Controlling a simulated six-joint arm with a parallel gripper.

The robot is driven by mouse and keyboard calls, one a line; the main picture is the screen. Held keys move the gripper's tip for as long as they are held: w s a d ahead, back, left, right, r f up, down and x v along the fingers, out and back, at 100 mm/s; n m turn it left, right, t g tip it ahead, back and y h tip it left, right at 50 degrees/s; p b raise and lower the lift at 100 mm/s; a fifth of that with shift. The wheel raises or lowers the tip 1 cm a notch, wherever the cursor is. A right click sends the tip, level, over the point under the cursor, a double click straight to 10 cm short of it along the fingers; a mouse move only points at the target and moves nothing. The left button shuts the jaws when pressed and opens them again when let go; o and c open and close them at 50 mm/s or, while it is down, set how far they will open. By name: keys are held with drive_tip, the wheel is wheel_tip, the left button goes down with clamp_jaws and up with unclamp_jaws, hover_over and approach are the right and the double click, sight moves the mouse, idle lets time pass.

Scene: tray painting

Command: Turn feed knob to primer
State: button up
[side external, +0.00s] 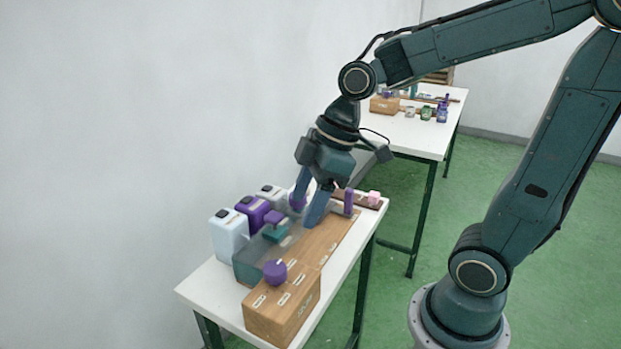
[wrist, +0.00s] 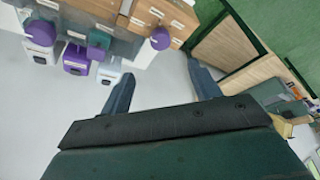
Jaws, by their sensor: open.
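A round purple knob (side external: 275,272) sits on top of the near end of a long wooden box (side external: 282,316), with several small pale label plates around it. My gripper (side external: 304,210) is open and points down over the far part of the box. In the wrist view a purple knob (wrist: 160,38) lies ahead of my open gripper (wrist: 158,70), between the lines of its fingers, with nothing held. The label words are too small to read, so I cannot tell which plate says primer.
White jugs (side external: 229,235) and a purple jug (side external: 253,213) stand along the wall side. A purple upright piece (side external: 348,202) and a pink block (side external: 374,197) are at the far end. A second table (side external: 400,133) stands behind. The white table (side external: 205,278) has little free surface.

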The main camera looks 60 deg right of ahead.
sight(275, 267)
drive_tip(key=shift+w+a+f, duration=0.1)
drive_tip(key=shift+w, duration=0.15)
drive_tip(key=shift+f, duration=0.15)
drive_tip(key=shift+x, duration=6.75)
drive_tip(key=shift+a, duration=0.15)
drive_tip(key=c, duration=1)
